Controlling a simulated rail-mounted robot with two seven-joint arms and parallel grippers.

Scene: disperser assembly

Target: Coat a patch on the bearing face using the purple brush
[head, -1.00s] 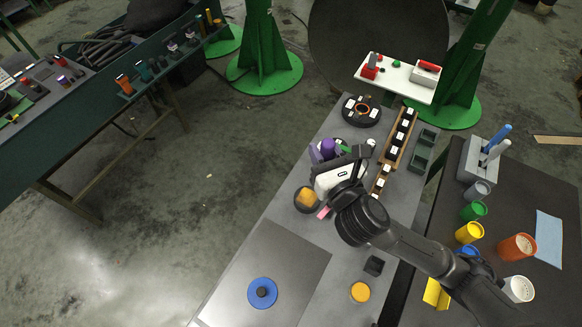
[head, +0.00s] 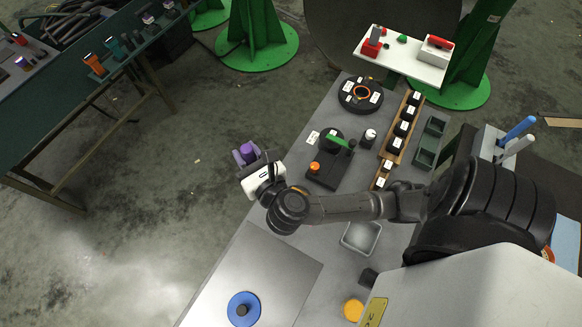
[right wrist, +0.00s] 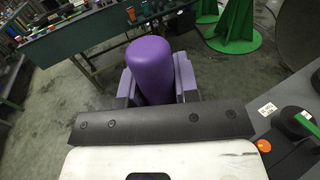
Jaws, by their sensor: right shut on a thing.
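My right gripper (head: 246,158) is shut on the purple brush (head: 247,152), off the left edge of the grey bench. In the right wrist view, the brush's rounded purple end (right wrist: 155,66) stands up between the two fingers of the gripper (right wrist: 156,88). The bristles are hidden. A large dark round disc (head: 335,35) stands at the top between green supports. A black ring-shaped part (head: 361,94) with white labels lies on the far end of the bench. I cannot tell which of these has the bearing face. My left gripper is out of view.
The bench holds a dark tray (head: 330,168) with a green-handled tool, a wooden rack (head: 403,130) of black-topped jars, and a blue disc (head: 243,309). A white shelf (head: 404,56) is behind. Open floor lies left of the bench. My right arm spans the bench.

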